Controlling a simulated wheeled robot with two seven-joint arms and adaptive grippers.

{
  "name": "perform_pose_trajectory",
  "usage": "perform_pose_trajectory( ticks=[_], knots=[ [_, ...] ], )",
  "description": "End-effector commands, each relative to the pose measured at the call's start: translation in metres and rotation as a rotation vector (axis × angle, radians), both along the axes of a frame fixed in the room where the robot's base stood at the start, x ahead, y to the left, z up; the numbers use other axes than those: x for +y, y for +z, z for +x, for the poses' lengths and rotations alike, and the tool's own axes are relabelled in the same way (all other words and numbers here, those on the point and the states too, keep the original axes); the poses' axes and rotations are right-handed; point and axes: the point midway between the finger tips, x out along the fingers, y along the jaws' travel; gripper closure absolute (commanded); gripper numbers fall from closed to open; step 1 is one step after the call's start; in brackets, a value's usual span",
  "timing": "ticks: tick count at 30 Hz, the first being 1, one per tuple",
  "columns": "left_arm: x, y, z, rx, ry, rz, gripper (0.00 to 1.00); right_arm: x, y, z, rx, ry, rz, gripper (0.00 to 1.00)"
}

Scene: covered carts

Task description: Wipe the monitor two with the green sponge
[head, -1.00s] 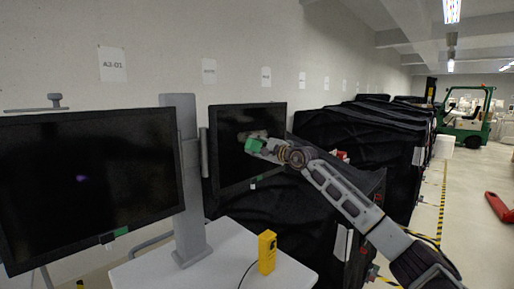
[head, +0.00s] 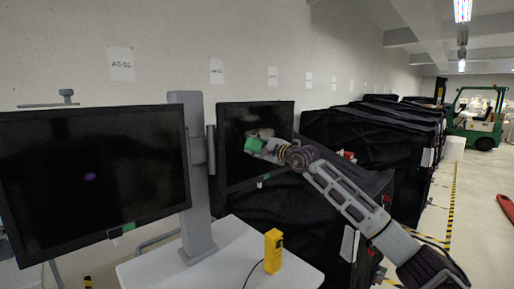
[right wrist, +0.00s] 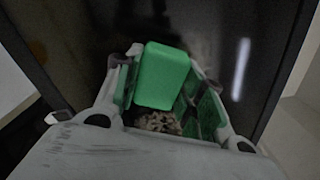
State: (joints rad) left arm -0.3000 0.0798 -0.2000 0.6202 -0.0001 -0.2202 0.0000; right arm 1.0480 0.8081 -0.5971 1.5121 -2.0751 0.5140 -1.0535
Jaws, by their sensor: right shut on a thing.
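The green sponge (head: 254,145) is in my right gripper (head: 260,146), against or just in front of the screen of the farther monitor (head: 236,168). I cannot tell whether it touches. A grey-brown patch shows on that screen around the sponge. In the right wrist view, my right gripper (right wrist: 158,85) is shut on the sponge (right wrist: 162,75), with the dark screen (right wrist: 215,35) behind it. A speckled brown area shows just below the sponge there. A nearer, larger monitor (head: 80,190) stands at the left with a small purple spot on its screen. My left gripper is not in view.
A grey post (head: 196,220) stands between the two monitors on a white tabletop (head: 225,262). A yellow device (head: 273,251) with a cable stands on the tabletop. Black-covered carts (head: 350,140) line the wall. A green forklift (head: 478,120) is far right beside open floor.

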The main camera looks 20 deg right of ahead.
Motion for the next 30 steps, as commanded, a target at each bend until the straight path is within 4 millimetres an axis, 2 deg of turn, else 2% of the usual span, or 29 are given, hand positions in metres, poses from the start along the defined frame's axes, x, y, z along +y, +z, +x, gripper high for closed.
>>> perform_pose_trajectory(
  ticks=[21,30],
  knots=[
    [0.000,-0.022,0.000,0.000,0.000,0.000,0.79,0.029,-0.002,-0.013,0.000,0.003,0.000,0.85],
    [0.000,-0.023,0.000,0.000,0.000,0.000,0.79,0.032,0.000,-0.015,-0.001,0.002,0.000,0.85]
  ],
)
